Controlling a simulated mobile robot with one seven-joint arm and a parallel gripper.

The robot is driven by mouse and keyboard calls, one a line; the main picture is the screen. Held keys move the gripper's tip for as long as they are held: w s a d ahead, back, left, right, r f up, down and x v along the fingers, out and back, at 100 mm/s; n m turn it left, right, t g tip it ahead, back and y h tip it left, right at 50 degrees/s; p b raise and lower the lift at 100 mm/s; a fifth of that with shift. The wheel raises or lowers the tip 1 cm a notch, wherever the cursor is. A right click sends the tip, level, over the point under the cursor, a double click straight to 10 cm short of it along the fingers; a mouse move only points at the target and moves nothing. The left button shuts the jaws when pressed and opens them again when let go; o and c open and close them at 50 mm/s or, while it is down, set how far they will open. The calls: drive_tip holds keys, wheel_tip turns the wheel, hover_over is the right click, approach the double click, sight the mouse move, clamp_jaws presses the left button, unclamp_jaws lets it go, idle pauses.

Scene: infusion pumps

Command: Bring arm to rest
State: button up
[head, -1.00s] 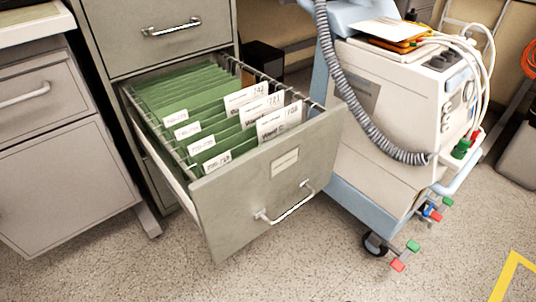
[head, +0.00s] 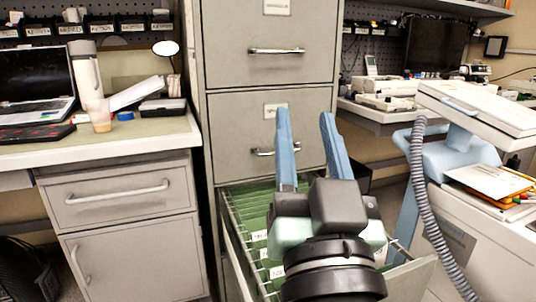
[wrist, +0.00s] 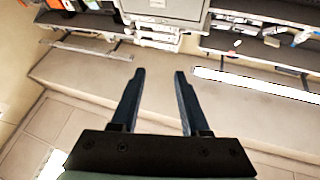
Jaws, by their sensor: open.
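My gripper (head: 308,135) is in the middle of the head view, raised in front of the filing cabinet (head: 215,130). Its two blue fingers point up and stand apart with nothing between them. The wrist view also shows the open, empty fingers (wrist: 155,85), dark against the far floor and wall. Below my gripper, the cabinet's open drawer (head: 412,278) holds green hanging folders (head: 250,215). My wrist and gripper body hide much of the drawer and its files.
A desk (head: 150,140) with a laptop (head: 35,80) and a bottle (head: 90,85) stands at left, above a grey side cabinet (head: 125,235). At right is a medical cart (head: 480,235) with a grey corrugated hose (head: 430,210). The open drawer juts out between them.

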drive_tip(key=s+a+r+n+t+p, duration=0.15)
drive_tip(key=s+r, duration=0.25)
drive_tip(key=r, duration=0.4)
drive_tip(key=s+a+r+t+p, duration=0.2)
drive_tip(key=s+a+r, duration=0.15)
drive_tip(key=r, duration=0.45)
wheel_tip(320, 180, up, 35)
drive_tip(key=p, duration=3.5)
drive_tip(key=shift+d+h, duration=0.4)
